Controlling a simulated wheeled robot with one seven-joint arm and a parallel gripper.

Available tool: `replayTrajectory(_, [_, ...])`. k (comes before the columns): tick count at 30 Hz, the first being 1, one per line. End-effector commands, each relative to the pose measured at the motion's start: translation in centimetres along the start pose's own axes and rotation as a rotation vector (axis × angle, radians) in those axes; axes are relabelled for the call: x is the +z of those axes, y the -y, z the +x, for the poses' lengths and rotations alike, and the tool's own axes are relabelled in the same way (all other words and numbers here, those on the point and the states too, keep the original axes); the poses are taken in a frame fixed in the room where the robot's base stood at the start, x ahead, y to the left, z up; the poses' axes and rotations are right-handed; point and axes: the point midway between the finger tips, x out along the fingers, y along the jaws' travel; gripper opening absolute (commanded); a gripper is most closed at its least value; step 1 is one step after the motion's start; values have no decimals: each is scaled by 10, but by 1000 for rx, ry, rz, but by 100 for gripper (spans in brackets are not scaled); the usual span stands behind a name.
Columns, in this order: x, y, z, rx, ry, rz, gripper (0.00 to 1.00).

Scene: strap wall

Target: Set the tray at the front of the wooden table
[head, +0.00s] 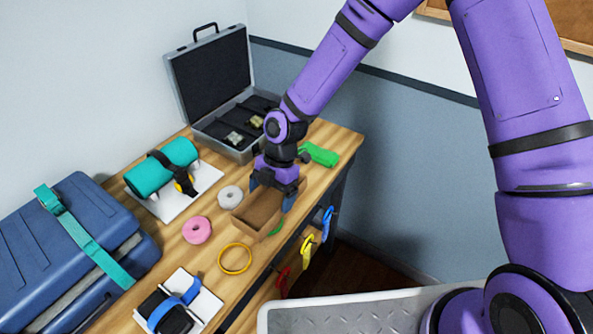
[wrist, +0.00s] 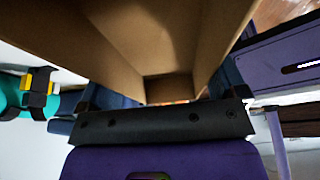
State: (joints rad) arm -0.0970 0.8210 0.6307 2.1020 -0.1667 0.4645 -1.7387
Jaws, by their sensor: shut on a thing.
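The tray (head: 256,212) is a brown, open, box-like tray at the front edge of the wooden table (head: 212,262). My gripper (head: 272,194) is above its far right end in the head view, with its blue fingers shut on the tray. In the wrist view the tray's inside (wrist: 165,50) fills the upper middle, and it looks empty. The gripper's fingers (wrist: 168,92) are on either side of its near end. I cannot tell whether the tray's underside touches the tabletop.
A white roll (head: 230,197), a pink roll (head: 197,230) and a yellow ring (head: 235,259) lie left of the tray. An open case (head: 236,150) stands behind; a green object (head: 319,154) lies right. Blue (head: 327,223), yellow (head: 307,249) and red (head: 282,282) items hang along the front.

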Motion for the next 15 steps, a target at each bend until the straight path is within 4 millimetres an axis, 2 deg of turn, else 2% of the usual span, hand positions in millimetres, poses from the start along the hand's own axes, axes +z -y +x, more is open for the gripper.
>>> replayTrajectory(1, [13, -1, -4, 2, 0, 5, 68])
replayTrajectory(9, [70, -8, -22, 3, 0, 5, 68])
replayTrajectory(15, [95, -10, -29, 2, 0, 4, 68])
